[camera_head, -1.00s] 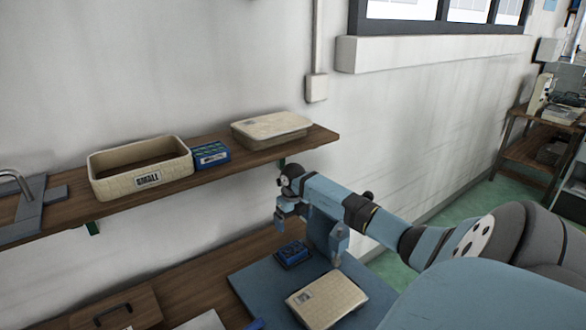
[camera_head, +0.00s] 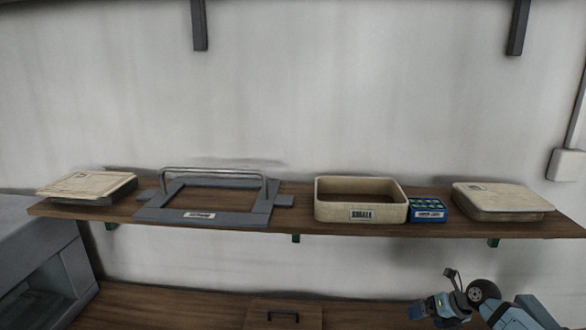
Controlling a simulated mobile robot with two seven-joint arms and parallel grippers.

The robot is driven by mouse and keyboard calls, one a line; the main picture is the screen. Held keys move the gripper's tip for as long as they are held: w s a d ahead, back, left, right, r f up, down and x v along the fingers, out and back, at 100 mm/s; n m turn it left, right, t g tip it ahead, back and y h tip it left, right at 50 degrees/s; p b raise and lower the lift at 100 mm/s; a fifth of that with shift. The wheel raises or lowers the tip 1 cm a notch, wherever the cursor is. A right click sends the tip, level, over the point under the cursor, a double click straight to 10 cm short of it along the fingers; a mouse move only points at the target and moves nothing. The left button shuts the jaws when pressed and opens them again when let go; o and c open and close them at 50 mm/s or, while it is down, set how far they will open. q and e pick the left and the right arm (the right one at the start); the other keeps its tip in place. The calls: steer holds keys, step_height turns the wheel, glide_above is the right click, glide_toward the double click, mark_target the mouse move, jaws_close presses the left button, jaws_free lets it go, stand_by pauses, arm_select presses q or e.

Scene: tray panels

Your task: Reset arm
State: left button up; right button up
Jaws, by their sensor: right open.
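My right gripper (camera_head: 436,307) is at the bottom right of the head view, below the shelf (camera_head: 300,227) and in front of the wall. It is open, and I see nothing between its fingers. Part of my blue right arm (camera_head: 510,316) runs off the bottom edge beside it. My left gripper is not in view.
On the shelf are a stack of beige panels (camera_head: 85,185), a grey frame with a metal handle (camera_head: 160,213), a beige bin labelled SMALL (camera_head: 335,212), a blue box (camera_head: 428,215) and a beige lidded tray (camera_head: 500,212). A wooden worktop (camera_head: 180,310) lies below.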

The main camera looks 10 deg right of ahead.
steer(key=a+r+m+t+y, duration=0.2)
steer(key=a+r+t, duration=0.1)
steer(key=a, duration=0.3)
steer(key=a+r+m+t+y, duration=0.2)
steer(key=a+r+t, duration=0.15)
steer(key=a, duration=0.35)
steer(key=s+a+r+m+t+h, duration=0.2)
steer(key=s+r+m+t+h, duration=0.35)
steer(key=m, duration=0.75)
steer(key=s+a+f+m+g+h, duration=0.1)
steer(key=s+a+f+m+g, duration=0.3)
steer(key=s, duration=0.5)
steer(key=s+a+f+m+g+h, duration=0.1)
steer(key=s+a+f+m+g, duration=0.1)
steer(key=s+m+g, duration=0.6)
steer(key=s+a+f+m+g+h, duration=0.1)
steer(key=s+a+f+m+g, duration=0.2)
steer(key=s, duration=0.8)
steer(key=w+a+f+n+t+y+p, duration=0.1)
steer(key=w+a+f+t+y+p, duration=0.1)
steer(key=w+a+f+t+p, duration=0.3)
steer(key=shift+w+a+f+n+t, duration=0.35)
steer(key=shift+w+f+t, duration=0.2)
steer(key=shift+f+t, duration=1.3)
